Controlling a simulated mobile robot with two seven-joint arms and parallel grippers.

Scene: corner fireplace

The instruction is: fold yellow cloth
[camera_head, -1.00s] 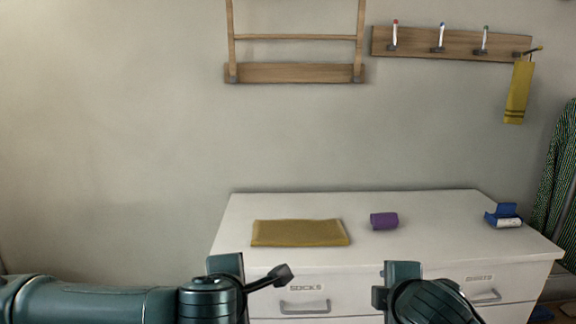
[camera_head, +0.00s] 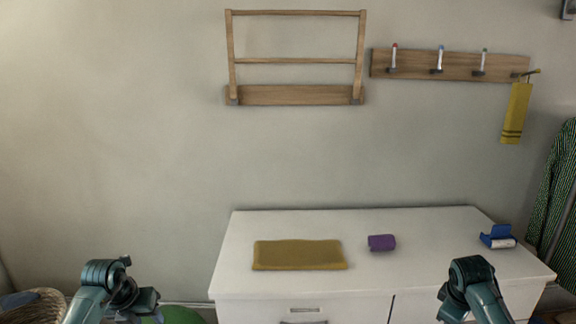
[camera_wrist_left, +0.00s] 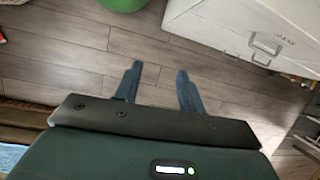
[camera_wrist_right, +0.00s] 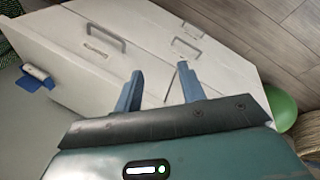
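The yellow cloth (camera_head: 300,255) lies as a flat, neat rectangle on the left part of the white dresser top (camera_head: 350,285). Neither gripper touches it. My left gripper (camera_wrist_left: 158,82) is open and empty in the left wrist view, over the wooden floor left of the dresser. My right gripper (camera_wrist_right: 160,88) is open and empty in the right wrist view, in front of the dresser drawers. In the head view my arms stand low at the left and at the right, away from the cloth. A second yellow cloth (camera_head: 516,112) with dark stripes hangs from a hook on the wall rack.
A rolled purple cloth (camera_head: 381,243) lies right of the yellow cloth. A blue and white item (camera_head: 498,237) sits at the dresser's right end. A wooden rack (camera_head: 295,95) and a hook board (camera_head: 450,66) are on the wall. A wicker basket (camera_head: 35,305) stands low left.

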